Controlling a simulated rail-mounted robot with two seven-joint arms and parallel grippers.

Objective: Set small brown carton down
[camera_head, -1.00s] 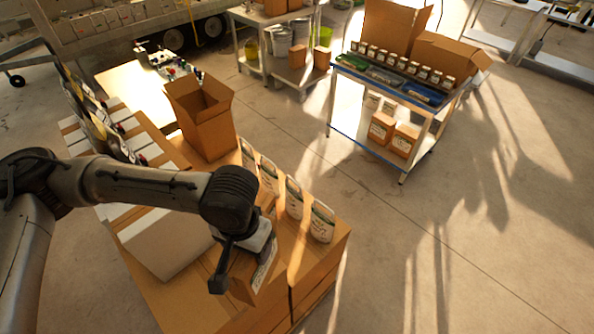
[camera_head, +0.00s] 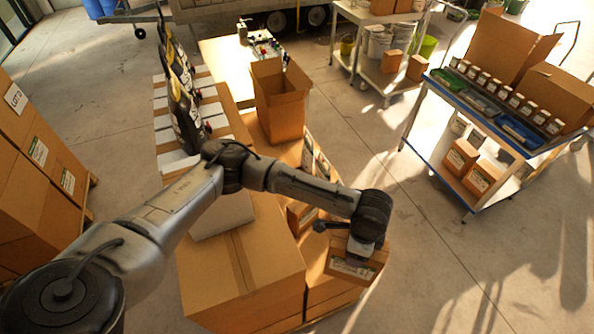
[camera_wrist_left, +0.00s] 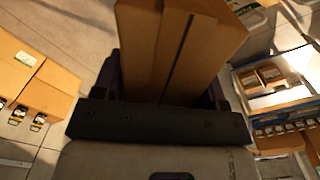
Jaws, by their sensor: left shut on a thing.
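My left gripper (camera_head: 360,246) is shut on the small brown carton (camera_head: 352,270), which has a pale label on its side. In the head view the carton appears over the right edge of the large cardboard boxes (camera_head: 250,262). I cannot tell whether it touches the box beneath. In the left wrist view the carton (camera_wrist_left: 180,45) sits between the fingers, with a dark tape seam along it. The gripper body hides its near end. My right gripper is not in view.
An open cardboard box (camera_head: 279,105) stands behind the large boxes. White bags (camera_head: 308,152) are partly hidden by my arm. A blue-edged cart (camera_head: 500,140) with jars, trays and cartons stands at right. Stacked cartons (camera_head: 40,165) stand at left. Floor between boxes and cart is clear.

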